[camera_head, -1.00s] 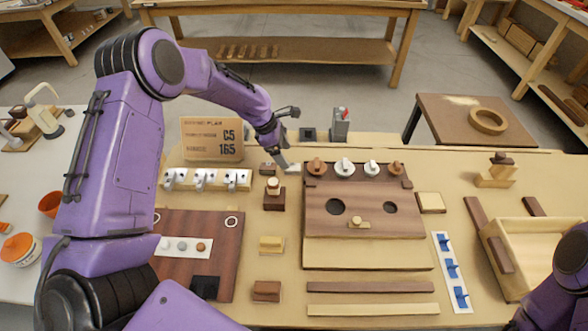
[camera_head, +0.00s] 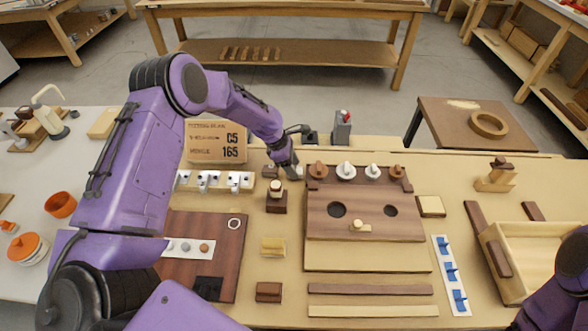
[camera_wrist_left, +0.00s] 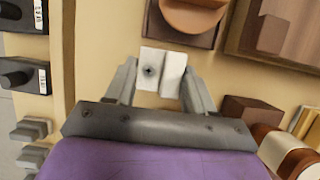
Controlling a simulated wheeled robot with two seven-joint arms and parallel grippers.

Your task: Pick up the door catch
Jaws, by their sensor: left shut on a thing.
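The door catch (camera_wrist_left: 163,71) is a small pale block with a dark screw-like spot, between the fingertips of my left gripper in the left wrist view. My left gripper (camera_head: 290,171) is shut on it, just left of the back left corner of the brown panel. In the head view the catch shows only as a small pale patch at the fingertips. I cannot tell whether it touches the bench. Part of my right arm shows at the right edge; its gripper is out of view.
The brown panel (camera_head: 365,215) carries knobs along its back edge and two dark holes. A row of white hooks (camera_head: 212,182) and a lettered sign (camera_head: 216,142) stand to the left. A small dark block with a pale top (camera_head: 276,197) stands close in front of the gripper.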

